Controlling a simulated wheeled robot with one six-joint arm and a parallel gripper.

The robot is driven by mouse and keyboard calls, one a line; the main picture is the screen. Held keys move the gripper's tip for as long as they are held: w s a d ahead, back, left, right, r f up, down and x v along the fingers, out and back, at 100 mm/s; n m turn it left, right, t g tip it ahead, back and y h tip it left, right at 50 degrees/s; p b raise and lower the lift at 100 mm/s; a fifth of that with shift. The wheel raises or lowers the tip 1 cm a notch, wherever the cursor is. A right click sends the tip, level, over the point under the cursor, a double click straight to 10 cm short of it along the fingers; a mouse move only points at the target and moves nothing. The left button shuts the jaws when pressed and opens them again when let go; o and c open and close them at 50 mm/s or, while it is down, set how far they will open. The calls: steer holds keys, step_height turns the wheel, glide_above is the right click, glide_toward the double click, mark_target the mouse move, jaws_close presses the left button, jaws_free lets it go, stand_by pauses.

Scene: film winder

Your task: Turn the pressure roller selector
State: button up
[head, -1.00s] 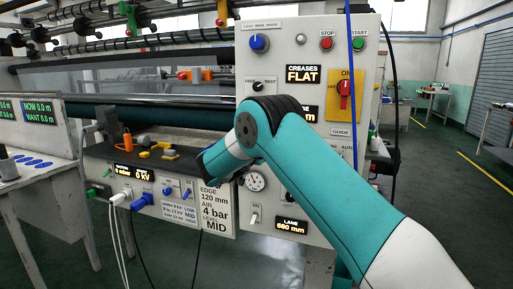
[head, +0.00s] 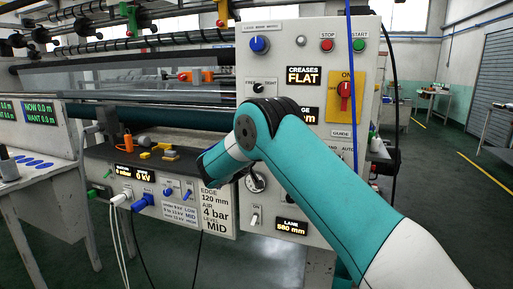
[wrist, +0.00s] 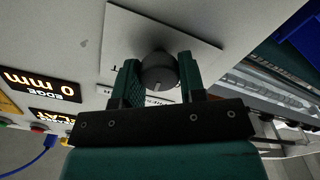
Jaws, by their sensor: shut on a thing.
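In the wrist view, a dark round knob (wrist: 158,72) with a light pointer mark stands on a pale plate (wrist: 205,37) of the panel. I take it for the pressure roller selector; its label is mostly covered. My gripper (wrist: 158,62) has its two green fingers on either side of the knob and is shut on it. In the head view, my teal arm covers the knob and the gripper.
The white control panel (head: 285,27) carries a blue knob (head: 259,45), a FREE/TIGHT knob (head: 258,87) and a red switch (head: 345,89) on yellow. A blue cable (head: 351,60) hangs down the panel.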

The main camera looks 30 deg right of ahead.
steer(key=shift+f+n+p, duration=0.1)
steer(key=shift+n+p, duration=0.65)
steer(key=shift+n, duration=1.45)
steer(key=o, duration=0.9)
steer(key=shift+b+v, duration=3.45)
steer(key=shift+v, duration=5.3)
